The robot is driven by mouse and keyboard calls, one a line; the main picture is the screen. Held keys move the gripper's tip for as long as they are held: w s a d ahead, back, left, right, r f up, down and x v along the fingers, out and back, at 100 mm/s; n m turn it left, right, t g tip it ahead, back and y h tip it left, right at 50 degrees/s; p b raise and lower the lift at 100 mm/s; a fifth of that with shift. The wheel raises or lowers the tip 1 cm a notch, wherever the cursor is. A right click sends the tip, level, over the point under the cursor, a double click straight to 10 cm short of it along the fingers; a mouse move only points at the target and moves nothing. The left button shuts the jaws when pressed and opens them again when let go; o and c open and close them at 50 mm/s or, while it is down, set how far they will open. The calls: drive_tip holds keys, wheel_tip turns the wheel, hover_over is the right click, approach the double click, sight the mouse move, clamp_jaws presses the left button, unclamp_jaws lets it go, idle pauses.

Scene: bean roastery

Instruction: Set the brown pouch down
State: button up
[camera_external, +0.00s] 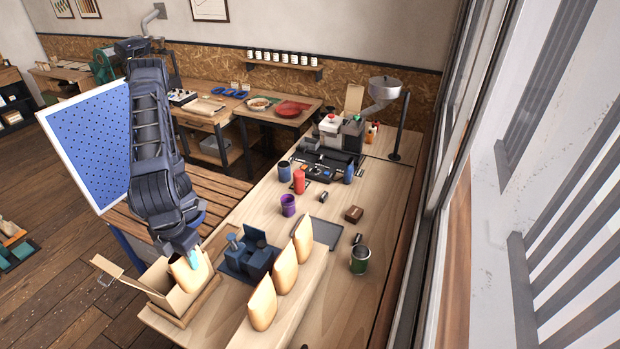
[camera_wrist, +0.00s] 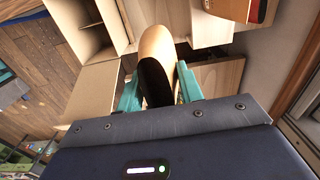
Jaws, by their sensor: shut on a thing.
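The brown pouch (camera_external: 186,274) is tan and stands roughly upright in my gripper (camera_external: 193,257). My gripper is shut on it at the open cardboard box (camera_external: 160,279) near the bench's front left. In the wrist view the pouch (camera_wrist: 156,52) sits between the two teal fingers (camera_wrist: 158,90), its near side in dark shadow. The box (camera_wrist: 88,92) shows to the left of the pouch there. Whether the pouch's bottom touches anything is hidden.
Three similar tan pouches (camera_external: 287,268) stand in a row on a raised wooden ledge to the right. A dark blue device (camera_external: 248,257) stands between the box and that row. A purple cup (camera_external: 288,205), a grey tray (camera_external: 318,232) and a green can (camera_external: 359,260) are farther along the bench.

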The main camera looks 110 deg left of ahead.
drive_tip(key=w+a+n, duration=0.3)
drive_tip(key=w+a, duration=0.6)
drive_tip(key=a, duration=0.3)
drive_tip(key=w+a+r+n, duration=0.1)
drive_tip(key=w+a+n, duration=0.2)
drive_tip(key=w+a, duration=0.75)
drive_tip(key=w+a+n, duration=0.3)
drive_tip(key=w+a, duration=0.4)
drive_tip(key=a, duration=0.7)
drive_tip(key=s+a+f+n, duration=0.2)
drive_tip(key=a+n, duration=0.7)
drive_tip(key=a, duration=3.8)
wheel_tip(320, 180, down, 30)
drive_tip(key=shift+w+f, duration=0.2)
drive_tip(key=shift+f, duration=0.05)
drive_tip(key=shift+f, duration=0.1)
